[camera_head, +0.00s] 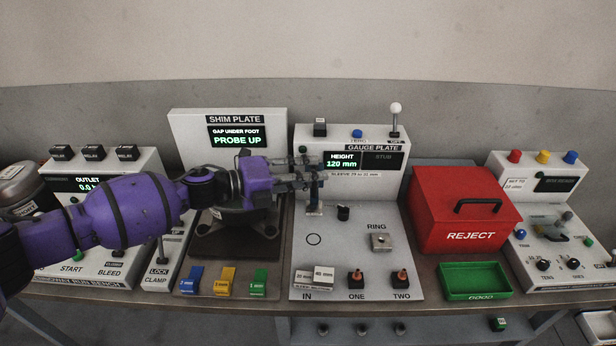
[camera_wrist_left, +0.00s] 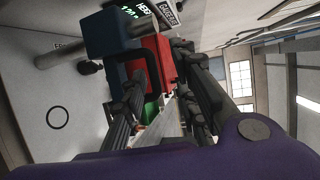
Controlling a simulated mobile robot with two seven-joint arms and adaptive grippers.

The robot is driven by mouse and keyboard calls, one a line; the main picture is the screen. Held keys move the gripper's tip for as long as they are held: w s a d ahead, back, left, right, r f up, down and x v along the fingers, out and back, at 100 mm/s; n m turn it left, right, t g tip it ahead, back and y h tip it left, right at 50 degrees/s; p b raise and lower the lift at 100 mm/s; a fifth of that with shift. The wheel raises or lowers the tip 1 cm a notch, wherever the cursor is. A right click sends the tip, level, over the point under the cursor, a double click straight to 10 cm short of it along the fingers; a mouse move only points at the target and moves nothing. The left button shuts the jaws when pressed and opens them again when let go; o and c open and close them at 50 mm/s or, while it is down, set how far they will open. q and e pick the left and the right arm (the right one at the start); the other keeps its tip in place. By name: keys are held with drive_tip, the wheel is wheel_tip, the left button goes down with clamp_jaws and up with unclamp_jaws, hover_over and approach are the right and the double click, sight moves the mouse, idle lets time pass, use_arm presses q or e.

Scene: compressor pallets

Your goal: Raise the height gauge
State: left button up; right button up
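My left gripper (camera_head: 309,174) reaches in from the left at the gauge's upper part. In the left wrist view the fingers (camera_wrist_left: 158,75) are spread, with the red box visible through the gap. A blue block (camera_wrist_left: 108,35) of the gauge, with a grey rod, shows by the left finger's tip. I cannot tell whether they touch. My right gripper is not in view.
A red REJECT box (camera_head: 440,225) and a green tray (camera_head: 474,281) stand to the right. A white-knobbed lever (camera_head: 395,112) rises behind. The shim plate station (camera_head: 225,130) is at left.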

use_arm(q)
drive_tip(key=v, duration=1.2)
